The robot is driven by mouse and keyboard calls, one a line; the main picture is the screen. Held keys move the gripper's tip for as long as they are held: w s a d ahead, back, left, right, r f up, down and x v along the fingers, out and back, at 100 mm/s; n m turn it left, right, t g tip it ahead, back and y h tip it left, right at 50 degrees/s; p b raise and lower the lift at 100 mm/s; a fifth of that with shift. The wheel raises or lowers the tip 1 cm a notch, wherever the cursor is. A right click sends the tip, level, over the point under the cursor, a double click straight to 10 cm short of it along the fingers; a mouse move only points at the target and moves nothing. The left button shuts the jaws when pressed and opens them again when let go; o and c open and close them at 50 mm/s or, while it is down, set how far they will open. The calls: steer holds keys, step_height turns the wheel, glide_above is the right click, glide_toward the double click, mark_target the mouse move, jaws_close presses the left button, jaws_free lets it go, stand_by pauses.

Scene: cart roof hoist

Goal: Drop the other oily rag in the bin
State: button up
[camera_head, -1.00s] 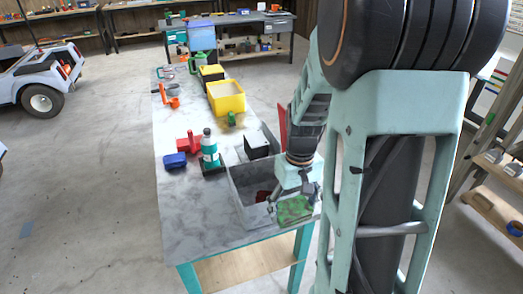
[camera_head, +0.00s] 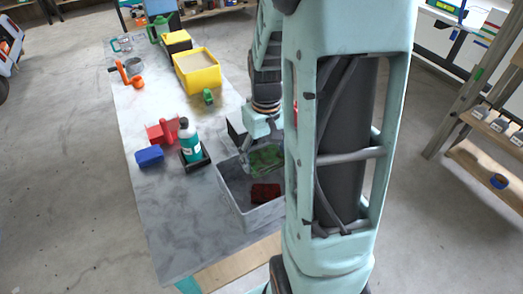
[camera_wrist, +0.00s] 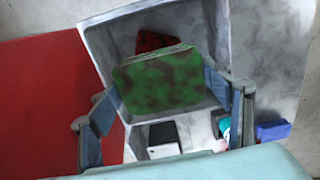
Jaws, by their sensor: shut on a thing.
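A green oily rag (camera_head: 267,159) with dark stains is held in my gripper (camera_head: 252,150). In the wrist view the green rag (camera_wrist: 165,80) sits between the two fingers of my gripper (camera_wrist: 168,92), which are shut on it. The grey bin (camera_head: 238,195) is below the rag, at the right side of the workbench. Its wall also shows in the wrist view (camera_wrist: 105,50). A dark red rag (camera_head: 265,193) lies on the bin floor, and part of it shows in the wrist view (camera_wrist: 157,41). The green rag appears over the bin's opening; its exact height is hard to tell.
A teal bottle (camera_head: 190,140) stands in a black tray left of the bin. A blue block (camera_head: 150,155), a red vise-like object (camera_head: 162,132) and a yellow box (camera_head: 196,72) are on the bench (camera_head: 150,210). The bench's near left is clear.

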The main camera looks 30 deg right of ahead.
step_height(320, 180, down, 6)
steer(key=b, duration=0.4)
steer(key=shift+s, duration=0.1)
steer(key=o, duration=1.2)
steer(key=shift+r, duration=0.15)
